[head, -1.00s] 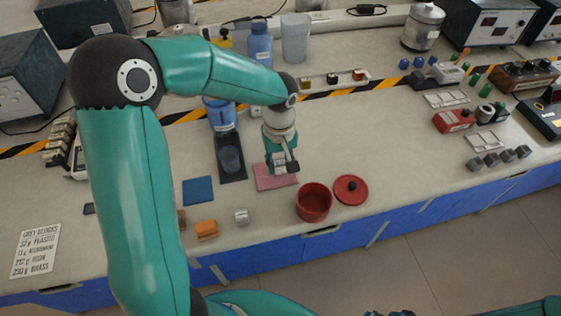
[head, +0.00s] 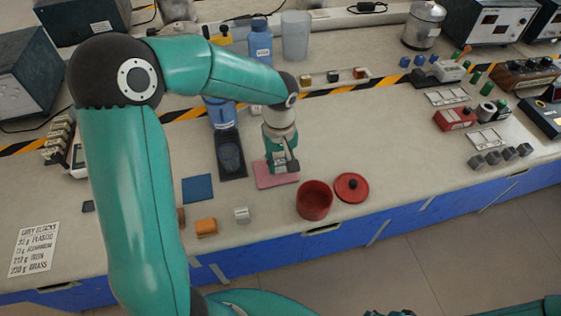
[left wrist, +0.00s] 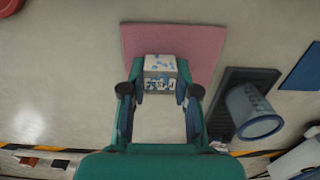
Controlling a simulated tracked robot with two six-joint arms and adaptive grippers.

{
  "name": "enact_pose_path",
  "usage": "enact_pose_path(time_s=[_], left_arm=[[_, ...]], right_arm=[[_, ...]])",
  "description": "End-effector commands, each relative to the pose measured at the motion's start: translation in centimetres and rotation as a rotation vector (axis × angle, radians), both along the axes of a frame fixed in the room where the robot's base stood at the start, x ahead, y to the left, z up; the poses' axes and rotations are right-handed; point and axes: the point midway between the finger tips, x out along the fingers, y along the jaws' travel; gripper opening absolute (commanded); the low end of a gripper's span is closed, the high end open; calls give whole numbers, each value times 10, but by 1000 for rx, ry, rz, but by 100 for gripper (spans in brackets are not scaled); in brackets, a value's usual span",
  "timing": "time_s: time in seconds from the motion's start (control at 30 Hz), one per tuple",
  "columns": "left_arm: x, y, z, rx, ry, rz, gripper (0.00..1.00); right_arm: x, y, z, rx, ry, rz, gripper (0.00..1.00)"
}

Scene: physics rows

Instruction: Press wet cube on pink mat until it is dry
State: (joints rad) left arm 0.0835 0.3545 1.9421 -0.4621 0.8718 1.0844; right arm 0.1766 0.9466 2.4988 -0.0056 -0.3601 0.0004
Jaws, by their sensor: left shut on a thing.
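The pink mat (head: 264,180) lies flat on the bench and also shows in the left wrist view (left wrist: 200,35). My left gripper (head: 283,168) points down over it. In the left wrist view my left gripper (left wrist: 160,95) is shut on a pale cube (left wrist: 160,66) with blue droplet-like spots. The cube is between the fingertips, in front of the mat's near edge. It is low over the mat or on it; I cannot tell whether they touch. In the head view the gripper mostly hides the cube. My right gripper is not in view.
A red pot (head: 314,202) and its red lid (head: 351,188) stand right of the mat.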

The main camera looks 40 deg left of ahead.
Motion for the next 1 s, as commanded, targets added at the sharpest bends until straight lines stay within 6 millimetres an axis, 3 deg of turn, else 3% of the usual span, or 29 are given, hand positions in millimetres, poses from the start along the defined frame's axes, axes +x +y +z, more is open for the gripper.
enact_pose_path(time_s=[1.0], left_arm=[[-1, 0, -5, -1, 1, 1, 0]], right_arm=[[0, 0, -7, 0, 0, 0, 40]])
